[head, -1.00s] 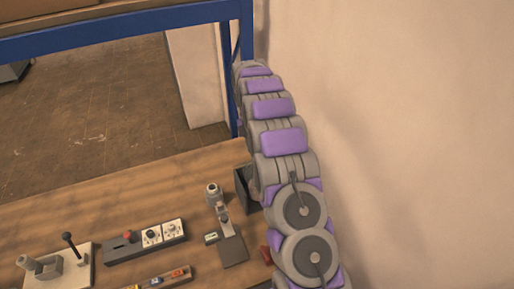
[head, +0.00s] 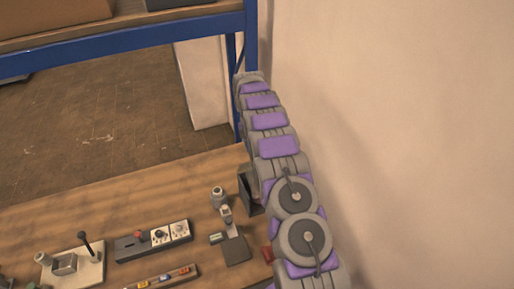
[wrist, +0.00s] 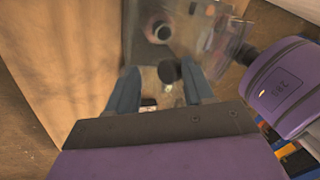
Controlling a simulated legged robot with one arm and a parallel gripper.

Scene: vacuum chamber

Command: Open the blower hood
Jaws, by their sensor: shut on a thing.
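In the wrist view my gripper (wrist: 162,85) has its two blue-grey fingers on either side of a dark round knob (wrist: 168,70), shut on it. Behind the knob is a see-through, blurred cover (wrist: 205,32), which seems to be the blower hood. A pale ring with a dark hole (wrist: 160,32) shows in or behind it. The hood's edges are hard to make out, and I cannot tell how far open it is. In the head view my purple and grey arm runs along the right wall, and my gripper and the hood cannot be made out there.
A wooden table (head: 110,205) carries a joystick panel (head: 75,265), a control box (head: 153,240), a small grey stand (head: 232,235) and a dark upright plate (head: 250,192) close to my arm. A blue rack (head: 120,42) stands behind. A plain wall (head: 400,130) bounds the right.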

